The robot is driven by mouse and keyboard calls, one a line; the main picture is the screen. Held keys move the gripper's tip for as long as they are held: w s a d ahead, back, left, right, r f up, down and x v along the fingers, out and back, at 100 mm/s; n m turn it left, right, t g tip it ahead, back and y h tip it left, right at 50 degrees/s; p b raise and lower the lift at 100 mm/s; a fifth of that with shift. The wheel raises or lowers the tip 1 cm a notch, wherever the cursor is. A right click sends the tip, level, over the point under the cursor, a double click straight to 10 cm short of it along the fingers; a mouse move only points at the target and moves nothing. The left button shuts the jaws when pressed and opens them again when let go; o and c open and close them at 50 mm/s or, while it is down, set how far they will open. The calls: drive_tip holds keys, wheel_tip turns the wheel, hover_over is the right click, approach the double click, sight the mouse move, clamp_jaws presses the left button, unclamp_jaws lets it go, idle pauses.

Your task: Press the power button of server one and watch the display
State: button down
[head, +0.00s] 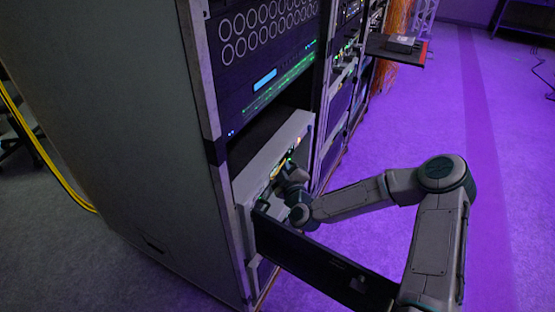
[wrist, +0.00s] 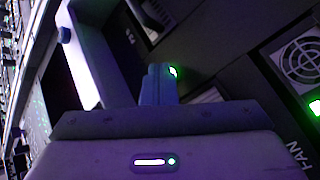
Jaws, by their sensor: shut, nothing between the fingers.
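The light grey server (head: 268,160) sits low in the rack, below a dark gap, with small green and orange lights on its front. A dark panel (head: 325,265) sticks out from its lower front. My gripper (head: 283,170) is at the server's front face; its fingertips are hard to make out there. No server number is readable.
The rack's side wall (head: 110,130) fills the left. A unit with a blue display (head: 264,80) is above the server. A shelf with a dark box (head: 398,46) juts out farther back. Yellow cables (head: 45,155) hang at left.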

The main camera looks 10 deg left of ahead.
drive_tip(key=shift+s+d, duration=0.25)
drive_tip(key=shift+d, duration=0.5)
drive_tip(key=shift+d, duration=0.1)
drive_tip(key=d, duration=0.1)
drive_tip(key=s+d, duration=0.1)
drive_tip(key=d, duration=0.2)
drive_tip(key=shift+s+d, duration=0.25)
drive_tip(key=shift+s, duration=0.15)
idle(0.6)
